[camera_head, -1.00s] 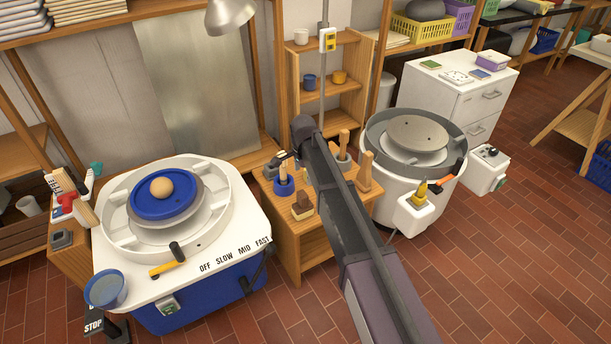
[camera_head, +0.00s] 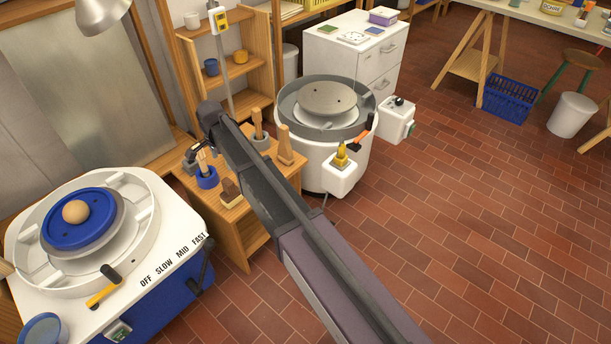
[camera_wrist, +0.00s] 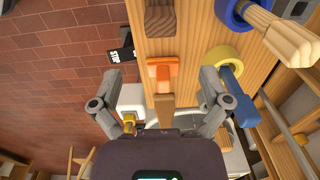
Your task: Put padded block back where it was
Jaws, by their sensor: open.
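A dark brown block with a paler base, which looks like the padded block (camera_head: 230,191), lies on the small wooden stand (camera_head: 236,229) between the two wheels. In the head view my arm hides part of the stand, and I cannot make out the fingers clearly.
Blue (camera_wrist: 234,12) and yellow (camera_wrist: 222,60) rings with handled tools crowd the stand's right side in the wrist view. A blue-topped wheel (camera_head: 80,222) stands left, a grey wheel (camera_head: 326,100) behind right. The brick floor at right is open.

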